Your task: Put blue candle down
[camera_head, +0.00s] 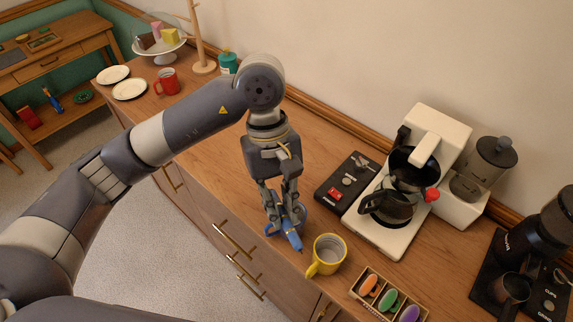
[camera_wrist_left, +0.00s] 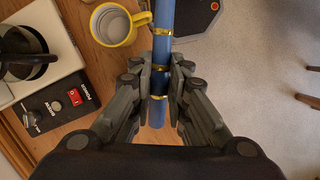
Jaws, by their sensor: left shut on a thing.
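The blue candle (camera_wrist_left: 163,40) is a slim blue rod with gold bands. My left gripper (camera_wrist_left: 160,82) is shut on it, with a finger pad on each side. In the head view the left gripper (camera_head: 284,221) points down near the front edge of the wooden counter (camera_head: 235,183), and part of the candle (camera_head: 292,240) shows at its fingertips, left of the yellow mug (camera_head: 327,254). The mug (camera_wrist_left: 113,24) also shows left of the candle in the wrist view. I cannot tell whether the candle touches the counter. My right gripper is out of view.
A coffee maker (camera_head: 373,223) and its black switch panel (camera_head: 341,184) stand right of the gripper. A red mug (camera_head: 167,82) and white plates (camera_head: 130,89) are at the far left. Counter between them is mostly clear.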

